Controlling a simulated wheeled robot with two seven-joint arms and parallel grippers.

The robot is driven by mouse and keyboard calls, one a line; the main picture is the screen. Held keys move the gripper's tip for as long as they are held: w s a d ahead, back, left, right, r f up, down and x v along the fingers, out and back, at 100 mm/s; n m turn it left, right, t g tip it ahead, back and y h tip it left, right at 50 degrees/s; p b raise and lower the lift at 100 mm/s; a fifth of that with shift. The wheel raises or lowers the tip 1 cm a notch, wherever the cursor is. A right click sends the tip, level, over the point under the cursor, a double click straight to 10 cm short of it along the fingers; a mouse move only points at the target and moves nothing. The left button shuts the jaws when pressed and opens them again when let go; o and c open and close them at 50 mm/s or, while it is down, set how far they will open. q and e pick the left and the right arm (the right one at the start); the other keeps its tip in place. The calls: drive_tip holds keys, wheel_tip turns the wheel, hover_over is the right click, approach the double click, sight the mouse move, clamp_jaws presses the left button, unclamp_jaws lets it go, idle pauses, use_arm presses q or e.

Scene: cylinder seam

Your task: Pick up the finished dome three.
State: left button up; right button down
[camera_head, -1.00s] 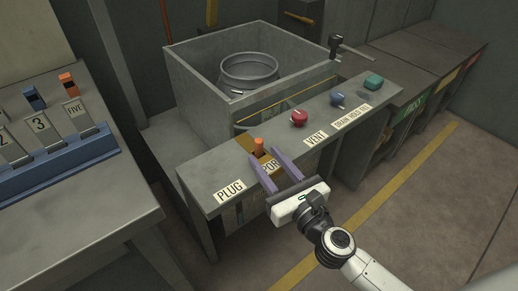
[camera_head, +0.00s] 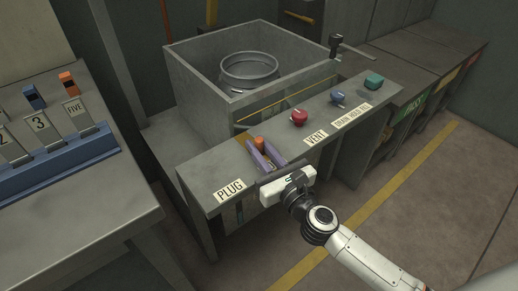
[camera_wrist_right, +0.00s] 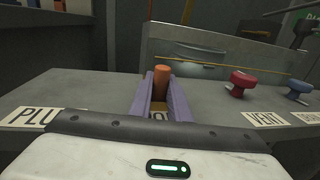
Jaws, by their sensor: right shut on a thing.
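No dome can be made out in these views. A metal cylinder (camera_head: 249,68) with an open top stands inside the grey tank (camera_head: 190,82). My left gripper is not in view.
The counter (camera_head: 200,170) also carries a red knob (camera_head: 299,117), a blue knob (camera_head: 337,98) and a teal knob (camera_head: 373,81). A blue rack (camera_head: 60,172) with numbered slots, including 3 and FIVE, stands at left. PASS-labelled bins (camera_head: 413,105) stand at right.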

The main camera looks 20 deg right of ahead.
sight(259, 139)
wheel_tip(259, 139, up, 9)
drive_tip(key=p, duration=0.6)
drive_tip(key=shift+r+p, duration=0.5)
drive_tip(key=shift+r, duration=0.05)
use_arm(q)
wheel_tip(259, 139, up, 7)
drive_tip(key=p, duration=0.4)
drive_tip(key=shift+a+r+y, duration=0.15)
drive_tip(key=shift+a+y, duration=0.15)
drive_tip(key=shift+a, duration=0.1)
use_arm(e)
drive_tip(key=s+d+r+m+h, duration=0.1)
drive_tip(key=s+d+r, duration=0.1)
drive_tip(key=s, duration=0.7)
drive_tip(key=s+d+r+m+h, duration=0.1)
drive_tip(key=s+d+r+h, duration=0.1)
drive_tip(key=s+r, duration=0.3)
drive_tip(key=s, duration=0.4)
drive_tip(key=shift+d+r, duration=0.2)
drive_tip(key=shift+d, duration=0.15)
